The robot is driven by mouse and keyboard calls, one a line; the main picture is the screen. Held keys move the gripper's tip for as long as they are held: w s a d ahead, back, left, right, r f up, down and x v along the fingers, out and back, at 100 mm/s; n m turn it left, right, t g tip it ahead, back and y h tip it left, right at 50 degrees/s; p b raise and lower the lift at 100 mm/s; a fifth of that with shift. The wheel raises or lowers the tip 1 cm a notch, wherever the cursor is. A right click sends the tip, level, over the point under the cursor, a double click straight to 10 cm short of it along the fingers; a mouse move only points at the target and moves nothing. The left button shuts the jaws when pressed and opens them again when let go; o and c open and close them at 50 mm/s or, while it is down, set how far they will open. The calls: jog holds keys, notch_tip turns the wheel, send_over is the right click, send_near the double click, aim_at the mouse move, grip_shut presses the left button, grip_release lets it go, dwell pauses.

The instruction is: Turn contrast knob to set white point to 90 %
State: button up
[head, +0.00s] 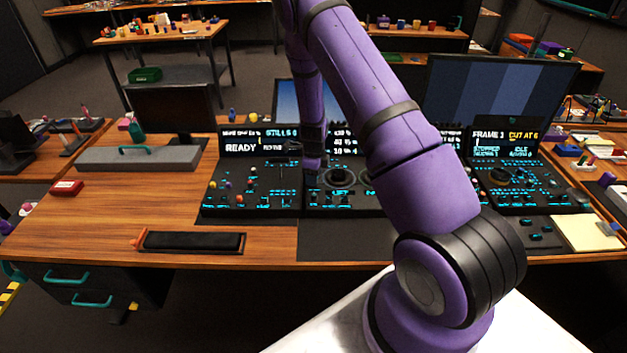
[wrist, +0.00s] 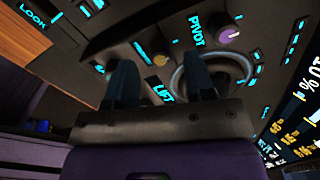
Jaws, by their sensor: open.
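The control panel (head: 255,195) stands on the wooden desk, with small knobs, lit cyan labels and upright screens. My gripper (head: 313,158) is low over its middle section in the head view, partly blurred into the dark panel. In the wrist view my gripper (wrist: 161,76) is open, its two dark fingers apart and empty. A yellow knob (wrist: 161,60) shows between the fingertips, but contact cannot be told. A dark ring (wrist: 240,60) around the trackball area is partly behind the right finger. A lilac knob (wrist: 230,33) sits beyond it. No label naming the contrast knob is readable.
A screen reading READY (head: 240,147) stands at the left section. Percent readouts (head: 342,141) show partly behind my arm. A large monitor (head: 495,88) with blue bars stands behind.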

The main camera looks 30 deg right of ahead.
jog(key=shift+f, duration=1.05)
grip_shut()
